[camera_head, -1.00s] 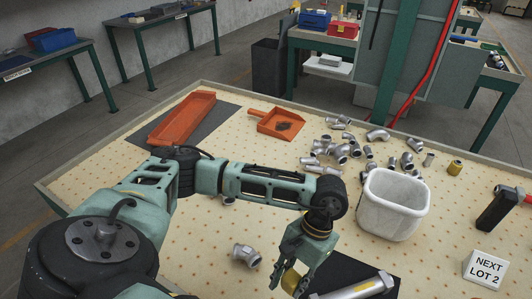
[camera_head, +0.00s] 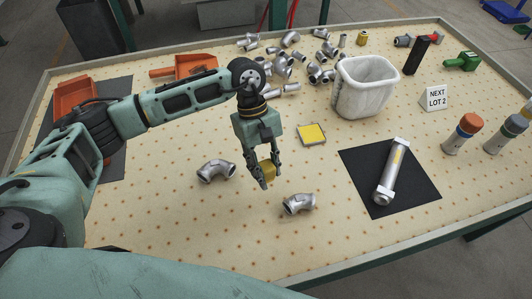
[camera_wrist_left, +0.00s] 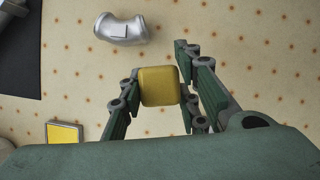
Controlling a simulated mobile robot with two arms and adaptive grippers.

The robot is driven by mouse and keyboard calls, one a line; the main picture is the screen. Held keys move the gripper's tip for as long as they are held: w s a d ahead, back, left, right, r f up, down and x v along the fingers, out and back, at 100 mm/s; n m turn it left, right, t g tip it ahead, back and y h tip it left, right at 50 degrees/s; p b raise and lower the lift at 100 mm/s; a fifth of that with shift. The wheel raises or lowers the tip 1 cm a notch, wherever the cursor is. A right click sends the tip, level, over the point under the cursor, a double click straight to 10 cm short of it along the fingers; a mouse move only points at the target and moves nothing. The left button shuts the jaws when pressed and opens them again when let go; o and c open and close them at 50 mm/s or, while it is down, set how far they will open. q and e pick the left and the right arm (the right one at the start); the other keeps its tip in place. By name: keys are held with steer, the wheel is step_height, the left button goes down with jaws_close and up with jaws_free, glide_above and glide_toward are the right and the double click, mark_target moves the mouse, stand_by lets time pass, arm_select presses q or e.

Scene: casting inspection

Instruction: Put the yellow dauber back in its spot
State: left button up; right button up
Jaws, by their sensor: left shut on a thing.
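My left gripper (camera_head: 267,174) is shut on the yellow dauber (camera_head: 268,169), a small rounded yellow block, and holds it above the dotted tabletop. In the left wrist view the dauber (camera_wrist_left: 160,86) sits between the two fingers; its underside is hidden. A flat square yellow pad with a grey rim (camera_head: 312,134) lies on the table behind and right of the gripper. It also shows at the lower left of the left wrist view (camera_wrist_left: 64,135). Whether this pad is the dauber's spot I cannot tell. My right gripper is not in view.
Pipe elbows (camera_head: 298,204) (camera_head: 216,170) lie either side of the gripper. A black mat (camera_head: 416,193) bears a silver cylinder (camera_head: 391,171). A white bin (camera_head: 364,88), a "NEXT LOT 2" sign (camera_head: 434,99), loose fittings and two daub bottles (camera_head: 463,134) (camera_head: 508,132) stand beyond.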

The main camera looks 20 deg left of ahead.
arm_select(q)
steer(key=w+d+r+n+t+b, duration=0.2)
steer(key=w+d+n+t+b, duration=0.1)
steer(key=w+n, duration=0.4)
steer(key=w+d+r+n+t+b, duration=0.2)
steer(key=w+d+n+b, duration=0.1)
steer(key=w+d+n, duration=0.2)
steer(key=w+n, duration=0.2)
steer(key=n, duration=0.1)
steer(key=shift+w+d+r+t, duration=0.15)
steer(key=shift+w+d+t, duration=0.15)
steer(key=shift+t, duration=0.1)
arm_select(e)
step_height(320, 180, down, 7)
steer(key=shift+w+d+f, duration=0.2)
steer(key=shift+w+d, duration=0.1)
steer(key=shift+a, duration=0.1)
